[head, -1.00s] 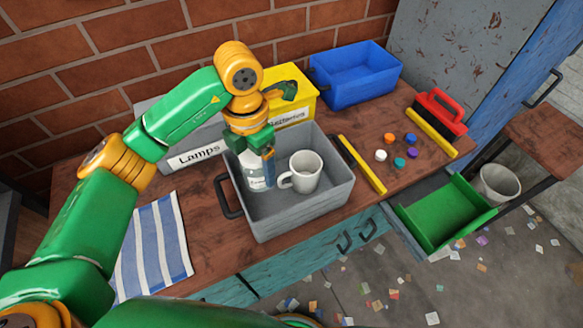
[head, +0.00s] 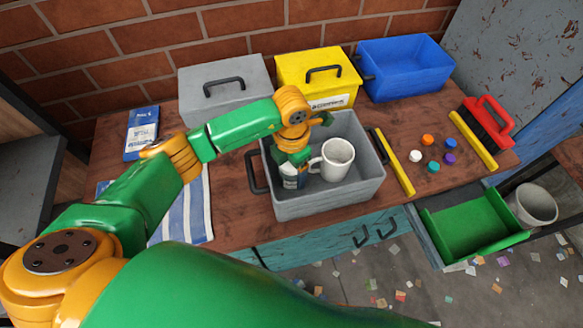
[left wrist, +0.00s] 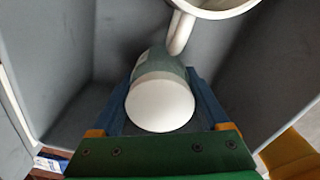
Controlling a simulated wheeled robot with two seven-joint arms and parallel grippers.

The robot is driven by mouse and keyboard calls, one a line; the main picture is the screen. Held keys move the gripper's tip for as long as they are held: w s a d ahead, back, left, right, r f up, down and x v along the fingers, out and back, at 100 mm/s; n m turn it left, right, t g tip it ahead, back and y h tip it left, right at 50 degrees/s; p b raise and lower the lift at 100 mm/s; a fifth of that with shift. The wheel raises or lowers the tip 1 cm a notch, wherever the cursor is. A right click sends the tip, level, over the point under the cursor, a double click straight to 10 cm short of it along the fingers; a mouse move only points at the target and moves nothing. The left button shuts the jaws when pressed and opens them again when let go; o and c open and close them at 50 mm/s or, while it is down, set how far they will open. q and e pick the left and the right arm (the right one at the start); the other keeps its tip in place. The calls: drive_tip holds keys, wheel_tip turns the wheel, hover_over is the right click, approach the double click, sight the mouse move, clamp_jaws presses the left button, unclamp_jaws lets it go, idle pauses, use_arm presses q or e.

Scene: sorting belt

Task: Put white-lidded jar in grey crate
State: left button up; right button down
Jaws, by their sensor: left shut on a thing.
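The white-lidded jar (left wrist: 160,103) is between the two blue fingers of my left gripper (left wrist: 160,110) in the left wrist view. In the head view my left gripper (head: 293,168) reaches down into the grey crate (head: 328,203) at its left side, shut on the jar (head: 291,182). The jar is inside the crate walls, and the gripper hides most of it. I cannot tell whether its base touches the crate floor. A white mug (head: 336,160) stands in the crate just right of the jar. My right gripper is not in view.
Behind stand a grey lidded box (head: 225,90), a yellow box (head: 316,78) and a blue bin (head: 404,68). Several coloured caps (head: 428,140), a yellow bar (head: 397,164) and a red-handled brush (head: 487,122) lie to the right. A striped cloth (head: 185,215) lies left.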

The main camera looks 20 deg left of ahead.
use_arm(q)
drive_tip(key=o, duration=1.4)
drive_tip(key=shift+f, duration=0.1)
drive_tip(key=shift+c, duration=0.2)
drive_tip(key=shift+r+p, duration=0.3)
drive_tip(key=shift+p, duration=0.05)
wheel_tip(320, 180, up, 12)
drive_tip(key=shift+f+b, duration=0.1)
drive_tip(key=shift+b, duration=0.45)
